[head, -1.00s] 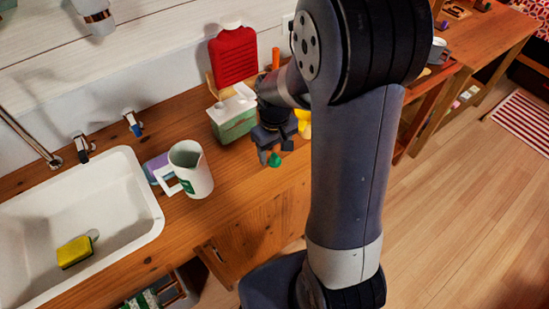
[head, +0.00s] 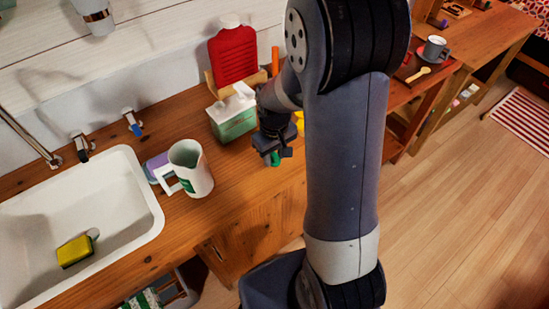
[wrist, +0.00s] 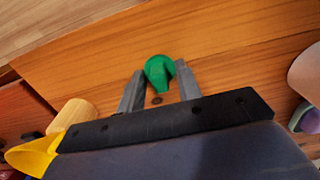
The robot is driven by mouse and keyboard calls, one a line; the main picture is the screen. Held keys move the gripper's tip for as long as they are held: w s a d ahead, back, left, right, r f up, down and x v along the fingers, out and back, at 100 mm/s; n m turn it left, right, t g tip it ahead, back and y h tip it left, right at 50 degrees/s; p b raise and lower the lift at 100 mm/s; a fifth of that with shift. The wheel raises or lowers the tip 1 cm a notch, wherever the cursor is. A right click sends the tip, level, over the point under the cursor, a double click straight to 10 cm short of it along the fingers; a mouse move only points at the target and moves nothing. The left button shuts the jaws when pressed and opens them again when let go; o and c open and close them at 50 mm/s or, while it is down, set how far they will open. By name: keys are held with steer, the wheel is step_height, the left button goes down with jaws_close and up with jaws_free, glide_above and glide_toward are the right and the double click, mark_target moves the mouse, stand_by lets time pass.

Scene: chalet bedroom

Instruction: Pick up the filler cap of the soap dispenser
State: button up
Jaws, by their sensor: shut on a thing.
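The green filler cap (wrist: 158,72) is between my gripper's fingertips in the wrist view, above the wooden counter. It also shows in the head view (head: 275,159), partly hidden by the fingers. My gripper (head: 273,157) is shut on the cap, low over the counter near its front edge; it also shows in the wrist view (wrist: 160,80). Whether the cap touches the wood is hard to tell. The soap dispenser, a green and white box-like container (head: 233,120), stands upright on the counter, left of and behind my gripper.
A white pitcher (head: 193,170) stands between the gripper and the sink (head: 142,205), with a purple thing (head: 157,166) beside it. A red bottle (head: 233,56) stands behind the dispenser. A yellow thing (wrist: 32,158) is near the gripper. The counter front is clear.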

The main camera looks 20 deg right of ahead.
steer(key=shift+c, duration=0.8)
steer(key=shift+r, duration=0.1)
